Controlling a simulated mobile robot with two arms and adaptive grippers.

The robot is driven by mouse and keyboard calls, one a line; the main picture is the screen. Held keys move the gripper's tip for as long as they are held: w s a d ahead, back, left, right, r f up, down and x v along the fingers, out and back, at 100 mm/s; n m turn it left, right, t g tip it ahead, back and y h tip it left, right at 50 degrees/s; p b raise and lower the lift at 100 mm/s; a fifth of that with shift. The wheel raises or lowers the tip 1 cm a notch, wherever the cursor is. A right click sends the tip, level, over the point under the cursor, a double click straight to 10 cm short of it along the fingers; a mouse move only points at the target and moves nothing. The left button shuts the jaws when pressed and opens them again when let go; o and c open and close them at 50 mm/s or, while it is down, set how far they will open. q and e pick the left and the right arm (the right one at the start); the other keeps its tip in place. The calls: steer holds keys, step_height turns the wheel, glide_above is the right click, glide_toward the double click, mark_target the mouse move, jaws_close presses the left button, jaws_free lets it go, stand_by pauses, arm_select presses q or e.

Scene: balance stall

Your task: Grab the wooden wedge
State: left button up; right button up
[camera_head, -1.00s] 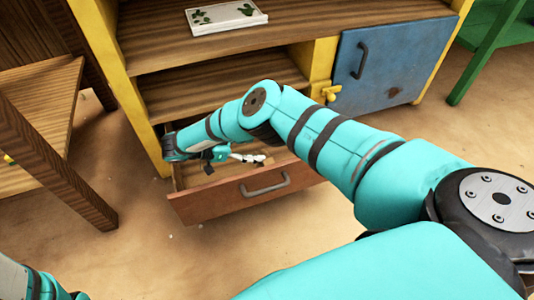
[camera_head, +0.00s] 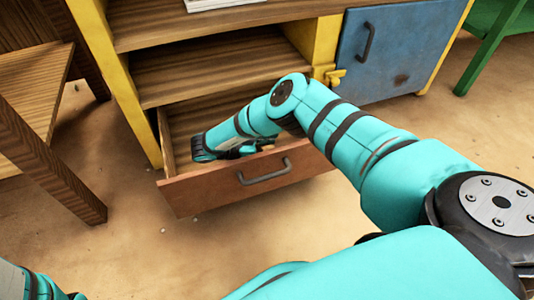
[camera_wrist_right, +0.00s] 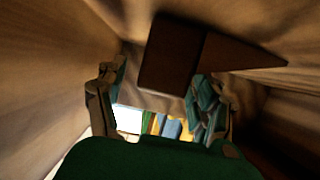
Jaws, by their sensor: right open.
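The wooden wedge (camera_wrist_right: 238,53) shows dark brown in the right wrist view, lying inside the drawer just ahead of my right gripper (camera_wrist_right: 160,72). The gripper's two fingers are apart, with nothing clearly held between them. The right fingertip overlaps the wedge's lower edge in the picture; I cannot tell if they touch. In the head view my right gripper (camera_head: 243,151) reaches down into the open drawer (camera_head: 215,190), partly hidden by its arm and the drawer front. I cannot make out the wedge there. My left gripper is out of view; only part of that arm shows at bottom left.
The drawer walls stand close around the right gripper. An open shelf (camera_head: 220,70) is above the drawer, with a white tile (camera_head: 222,3) at the top edge. A blue door (camera_head: 390,55) is to the right. A wooden stand (camera_head: 50,150) is at the left.

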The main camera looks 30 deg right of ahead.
steer(key=shift+r, duration=0.1)
steer(key=shift+c, duration=0.3)
steer(key=c, duration=1.2)
steer(key=shift+a, duration=0.1)
jaws_close()
steer(key=shift+s, duration=0.1)
